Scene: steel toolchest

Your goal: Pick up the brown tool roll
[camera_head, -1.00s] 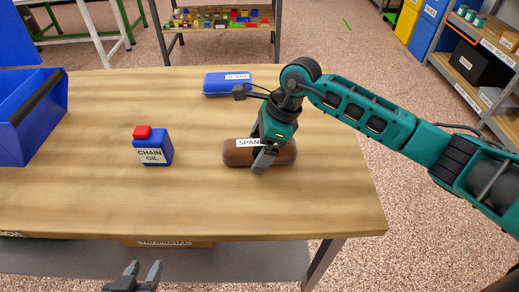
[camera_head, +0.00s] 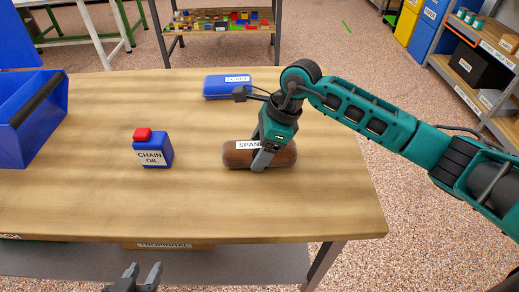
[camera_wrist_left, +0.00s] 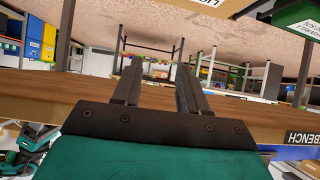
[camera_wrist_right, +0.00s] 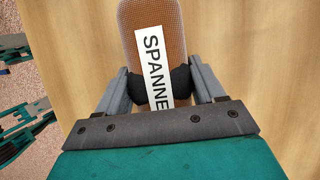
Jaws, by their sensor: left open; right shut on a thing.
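The brown tool roll (camera_head: 238,157), with a white label reading "SPAN...", lies on the wooden workbench right of centre. My right gripper (camera_head: 262,160) reaches down over it, its fingers on both sides of the roll. In the right wrist view the roll (camera_wrist_right: 171,30) with its dark band sits between the two fingers of the gripper (camera_wrist_right: 163,88), which is shut on it. The roll appears to rest on the bench. My left gripper (camera_head: 146,274) is open and empty in front of the bench edge; its spread fingers also show in the left wrist view (camera_wrist_left: 157,85).
A blue case (camera_head: 222,88) lies behind the roll. A blue chain oil bottle (camera_head: 152,150) with a red cap stands to the left. A blue bin (camera_head: 30,120) sits at the far left. The bench front (camera_head: 200,215) is clear.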

